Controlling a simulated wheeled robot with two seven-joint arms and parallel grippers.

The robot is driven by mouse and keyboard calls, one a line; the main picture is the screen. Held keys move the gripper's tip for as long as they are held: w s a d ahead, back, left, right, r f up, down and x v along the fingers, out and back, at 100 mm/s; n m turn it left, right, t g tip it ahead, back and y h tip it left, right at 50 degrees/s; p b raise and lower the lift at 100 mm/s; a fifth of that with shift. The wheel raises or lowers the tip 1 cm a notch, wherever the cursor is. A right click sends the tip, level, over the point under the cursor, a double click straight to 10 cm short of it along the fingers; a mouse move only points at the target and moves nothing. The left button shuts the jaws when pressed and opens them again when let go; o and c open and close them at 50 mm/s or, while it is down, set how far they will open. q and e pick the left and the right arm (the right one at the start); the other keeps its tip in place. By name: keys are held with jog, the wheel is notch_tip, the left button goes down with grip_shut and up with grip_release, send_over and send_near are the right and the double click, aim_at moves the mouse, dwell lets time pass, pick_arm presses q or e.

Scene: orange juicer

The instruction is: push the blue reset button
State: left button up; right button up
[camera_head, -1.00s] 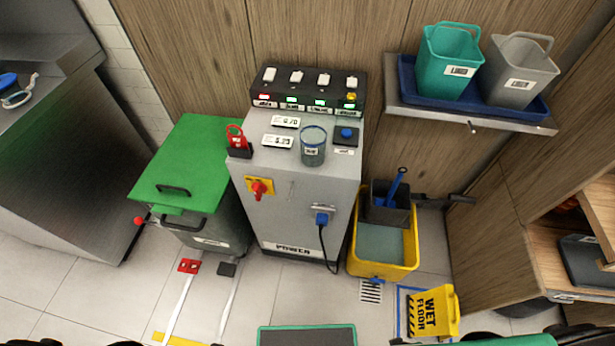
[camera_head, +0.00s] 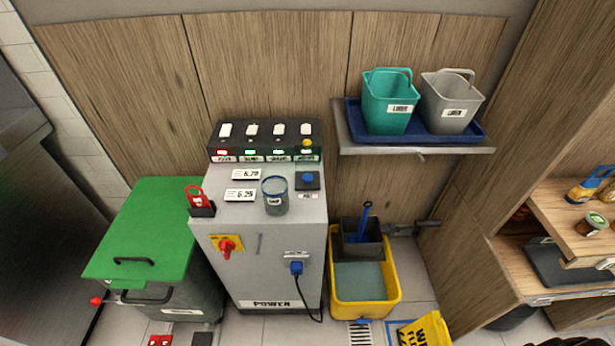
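The blue reset button (camera_head: 308,178) sits on a dark square plate on the top right of the grey power cabinet (camera_head: 262,235). A clear cup with a blue rim (camera_head: 275,196) stands on the cabinet top just left of the button plate. Nothing covers the button. Neither of my grippers shows in the head view. Only dark bits, perhaps of my own body, show at the bottom edge.
A green-lidded bin (camera_head: 150,230) stands left of the cabinet. A yellow mop bucket (camera_head: 391,285) stands right of it. A wall shelf (camera_head: 347,140) holds a teal pail (camera_head: 388,100) and a grey pail (camera_head: 450,103). A yellow wet-floor sign (camera_head: 425,330) is at the bottom.

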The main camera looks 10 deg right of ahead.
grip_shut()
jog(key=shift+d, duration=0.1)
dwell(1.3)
